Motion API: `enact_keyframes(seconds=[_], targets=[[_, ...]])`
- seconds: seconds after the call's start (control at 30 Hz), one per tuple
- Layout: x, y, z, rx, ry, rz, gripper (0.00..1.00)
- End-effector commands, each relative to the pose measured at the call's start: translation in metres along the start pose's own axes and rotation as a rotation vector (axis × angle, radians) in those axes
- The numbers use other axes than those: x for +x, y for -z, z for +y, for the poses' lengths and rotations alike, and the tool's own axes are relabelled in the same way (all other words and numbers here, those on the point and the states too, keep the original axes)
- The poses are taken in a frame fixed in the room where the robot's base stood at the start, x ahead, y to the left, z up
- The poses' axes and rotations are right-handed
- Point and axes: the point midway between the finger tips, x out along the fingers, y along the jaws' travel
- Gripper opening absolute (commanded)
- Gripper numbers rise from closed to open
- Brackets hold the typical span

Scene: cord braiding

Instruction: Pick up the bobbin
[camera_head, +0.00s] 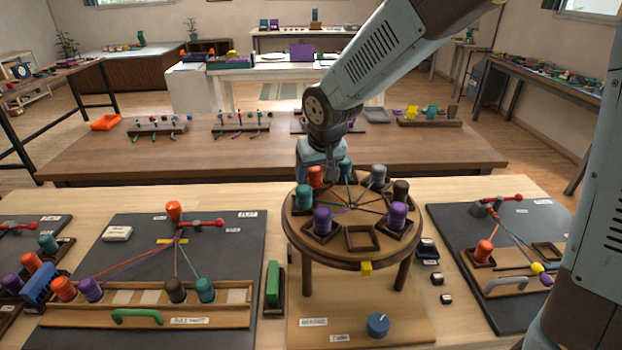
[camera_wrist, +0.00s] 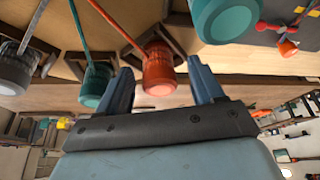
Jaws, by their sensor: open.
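The round wooden braiding stand (camera_head: 352,210) carries several bobbins in square holders around its top. An orange-red bobbin (camera_head: 315,176) sits at its back left, with a teal bobbin (camera_head: 304,196) and a purple bobbin (camera_head: 322,220) nearer the front. My gripper (camera_head: 325,172) is at the back edge of the stand, its fingers mostly hidden in the head view. In the wrist view my gripper (camera_wrist: 160,68) is open, and the orange-red bobbin (camera_wrist: 159,72) shows between its two fingers. I cannot tell whether either finger touches it. A teal bobbin (camera_wrist: 96,85) is close beside the left finger.
A grey bobbin (camera_head: 378,175), a dark bobbin (camera_head: 400,191) and another purple bobbin (camera_head: 397,215) stand on the right side. One front holder (camera_head: 364,238) is empty. Cords run from the bobbins to the stand's middle. A dark board (camera_head: 120,240) with more bobbins lies left.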

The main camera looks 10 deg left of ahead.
Motion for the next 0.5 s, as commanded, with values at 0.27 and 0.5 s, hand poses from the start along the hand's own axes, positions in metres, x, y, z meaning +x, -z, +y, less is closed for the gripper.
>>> enact_keyframes(seconds=[0.27,0.5], targets=[[0.0009,0.0001,-0.0002,-0.001,0.0,0.001,0.63],[0.0007,0.0002,-0.0004,-0.001,0.0,0.001,0.4]])
